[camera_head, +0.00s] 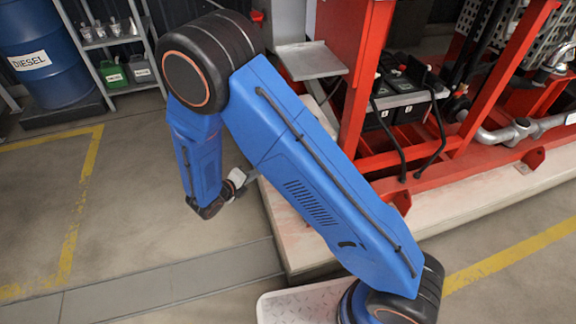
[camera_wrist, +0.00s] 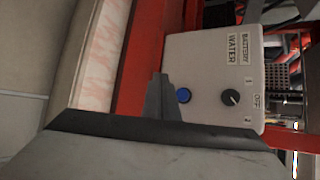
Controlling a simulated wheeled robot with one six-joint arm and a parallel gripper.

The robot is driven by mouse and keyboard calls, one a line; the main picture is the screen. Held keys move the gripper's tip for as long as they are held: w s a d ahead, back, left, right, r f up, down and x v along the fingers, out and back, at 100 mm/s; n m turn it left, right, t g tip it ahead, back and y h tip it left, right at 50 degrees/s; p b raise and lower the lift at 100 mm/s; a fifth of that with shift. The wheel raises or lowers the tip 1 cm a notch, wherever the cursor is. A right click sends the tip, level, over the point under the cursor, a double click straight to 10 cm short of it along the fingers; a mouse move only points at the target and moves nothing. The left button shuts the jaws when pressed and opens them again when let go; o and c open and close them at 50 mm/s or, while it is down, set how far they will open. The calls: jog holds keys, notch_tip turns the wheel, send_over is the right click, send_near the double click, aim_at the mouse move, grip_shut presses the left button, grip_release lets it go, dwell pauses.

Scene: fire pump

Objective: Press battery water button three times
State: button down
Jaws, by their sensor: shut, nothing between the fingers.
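The battery water box (camera_wrist: 212,58) is a white box in the wrist view, turned on its side, with a "BATTERY WATER" label. It carries a blue button (camera_wrist: 184,95) and a black rotary knob (camera_wrist: 231,97) with marks around it, including "OFF". My gripper (camera_wrist: 163,82) is shut and empty. In the picture its tip is just left of the blue button; I cannot tell whether it touches the box. In the head view my gripper (camera_head: 246,174) shows small beside my blue arm, near the red frame's left side. The button does not show in the head view.
A red steel frame (camera_head: 357,80) stands on a pale plinth (camera_head: 299,236). A grey shelf plate (camera_head: 311,61) juts from the frame. Black batteries (camera_head: 405,104) with cables sit inside it. A blue diesel drum (camera_head: 40,50) and a rack stand at the back left. The left floor is clear.

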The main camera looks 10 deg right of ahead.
jog(key=w+d, duration=0.1)
jog(key=d, duration=0.7)
jog(key=shift+d, duration=0.15)
jog(key=shift+d, duration=0.25)
dwell(1.9)
jog(key=shift+d, duration=0.2)
jog(key=shift+w+d, duration=0.15)
jog(key=shift+d, duration=0.65)
dwell(1.2)
jog(key=shift+a, duration=1.25)
jog(key=shift+a, duration=0.1)
jog(key=shift+s+a, duration=0.25)
jog(key=shift+a, duration=0.95)
jog(key=shift+s+a, duration=0.2)
jog(key=shift+a, duration=0.95)
